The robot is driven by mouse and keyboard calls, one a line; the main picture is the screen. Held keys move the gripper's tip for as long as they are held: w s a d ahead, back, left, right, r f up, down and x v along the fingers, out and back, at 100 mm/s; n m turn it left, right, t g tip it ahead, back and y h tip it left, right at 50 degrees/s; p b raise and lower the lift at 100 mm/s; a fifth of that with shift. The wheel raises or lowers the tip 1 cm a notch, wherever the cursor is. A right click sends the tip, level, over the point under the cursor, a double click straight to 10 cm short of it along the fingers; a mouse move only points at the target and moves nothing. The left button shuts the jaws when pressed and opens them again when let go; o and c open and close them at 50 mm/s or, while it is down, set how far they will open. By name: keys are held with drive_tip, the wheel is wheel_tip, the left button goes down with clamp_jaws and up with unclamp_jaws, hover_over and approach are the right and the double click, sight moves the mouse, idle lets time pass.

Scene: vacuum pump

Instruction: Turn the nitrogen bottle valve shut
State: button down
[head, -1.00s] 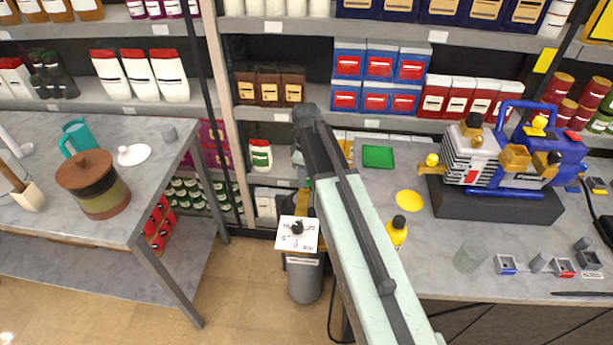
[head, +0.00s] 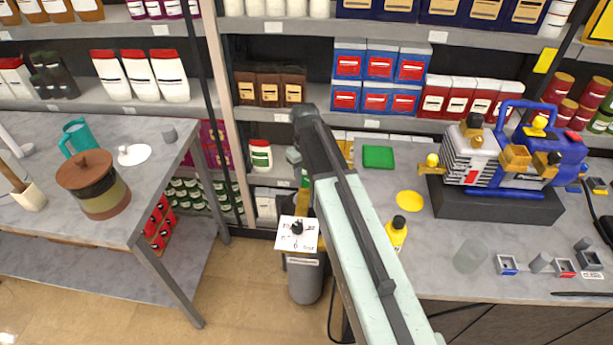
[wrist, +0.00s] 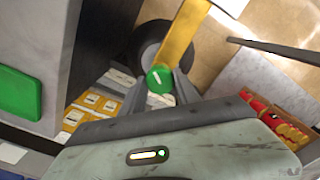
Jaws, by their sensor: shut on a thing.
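A green round valve knob (wrist: 160,78) with a white bar mark shows in the wrist view. My gripper (wrist: 158,84) has a finger on either side of this knob and is shut on it. The grey bottle (head: 306,283) stands on the floor between the two tables. A white dial plate (head: 297,234) with a black pointer knob (head: 297,228) is in front of its top. A yellow part (wrist: 183,35) runs beside the knob.
The left table (head: 120,225) holds a brown-lidded pot (head: 95,185). Stocked shelves stand behind.

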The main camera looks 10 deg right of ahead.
sight(305, 178)
drive_tip(key=m, duration=0.5)
drive_tip(key=shift+m, duration=0.3)
drive_tip(key=m, duration=0.4)
drive_tip(key=shift+m, duration=0.7)
drive_tip(key=c, duration=0.9)
unclamp_jaws()
wheel_tip(305, 178, up, 8)
drive_tip(key=p, duration=0.8)
drive_tip(key=shift+r, duration=0.1)
drive_tip(key=shift+f, duration=0.2)
